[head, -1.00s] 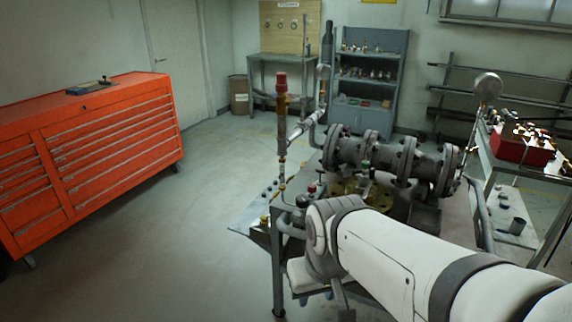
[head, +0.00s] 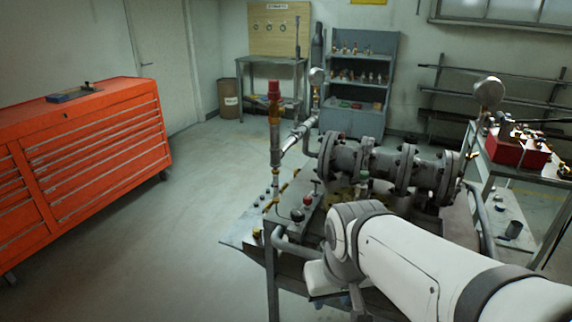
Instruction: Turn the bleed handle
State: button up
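The grey flanged pipe assembly (head: 343,157) lies across the work table at the centre of the head view. A thin vertical pipe with a red cap (head: 274,90) rises at its left. Small fittings with a red knob (head: 308,200) and a black knob (head: 297,215) sit on a block at the table's near left. A small green-topped fitting (head: 364,176) stands under the pipe. I cannot tell which part is the bleed handle. My white arm reaches in from the lower right, its wrist close to the near table edge. My gripper's fingers do not show.
A red tool cabinet (head: 95,150) stands at the left, with open floor (head: 190,230) between it and the table. A round gauge (head: 488,92) rises at the right. A side table at the right carries a red box (head: 518,152). Grey shelves (head: 358,85) stand at the back.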

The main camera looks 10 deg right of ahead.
aim_at(316, 181)
jog(key=i, duration=1.3)
jog(key=u, duration=0.05)
